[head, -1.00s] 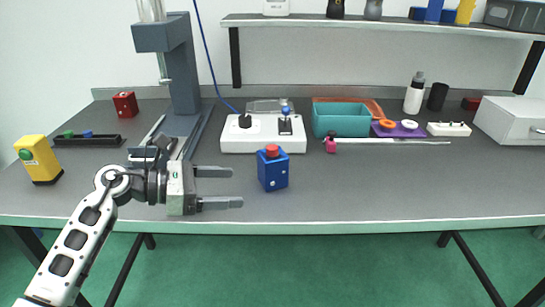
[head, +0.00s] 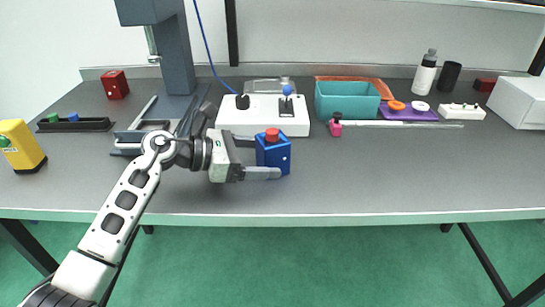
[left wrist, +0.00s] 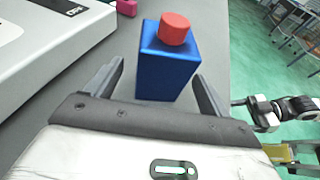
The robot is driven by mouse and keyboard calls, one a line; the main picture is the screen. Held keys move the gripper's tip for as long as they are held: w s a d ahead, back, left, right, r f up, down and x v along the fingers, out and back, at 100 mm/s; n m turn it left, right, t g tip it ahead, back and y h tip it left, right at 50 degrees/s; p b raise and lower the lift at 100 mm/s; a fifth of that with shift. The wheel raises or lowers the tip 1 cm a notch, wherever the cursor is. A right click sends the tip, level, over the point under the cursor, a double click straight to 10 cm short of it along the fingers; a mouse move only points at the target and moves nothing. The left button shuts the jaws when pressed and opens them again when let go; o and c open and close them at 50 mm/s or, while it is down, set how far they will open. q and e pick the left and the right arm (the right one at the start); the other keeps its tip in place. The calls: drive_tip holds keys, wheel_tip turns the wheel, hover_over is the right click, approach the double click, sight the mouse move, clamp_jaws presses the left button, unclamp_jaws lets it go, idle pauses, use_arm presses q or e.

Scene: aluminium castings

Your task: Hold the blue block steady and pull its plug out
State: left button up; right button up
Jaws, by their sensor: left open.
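The blue block (head: 273,154) stands upright on the grey table, with a red plug (head: 272,134) in its top. In the left wrist view the blue block (left wrist: 166,68) and its red plug (left wrist: 174,28) are just ahead of my left gripper. My left gripper (head: 262,158) is open, with one finger on the far side and one on the near side of the block's left part. In the left wrist view the fingers (left wrist: 152,88) stand apart on either side of the block, with gaps visible. My right gripper is not identifiable in the head view.
A white box with a lever (head: 262,116) stands close behind the block. A teal bin (head: 346,99), a pink-capped item (head: 335,124) and a purple tray (head: 408,112) lie to the right. A grey column stand (head: 175,60) is behind my left arm. The table's front right is clear.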

use_arm(q)
drive_tip(key=shift+b+x, duration=0.3)
drive_tip(key=shift+x, duration=0.55)
use_arm(e)
drive_tip(key=shift+w+a+r, duration=0.1)
drive_tip(key=shift+w+r, duration=0.05)
drive_tip(key=shift+r, duration=0.05)
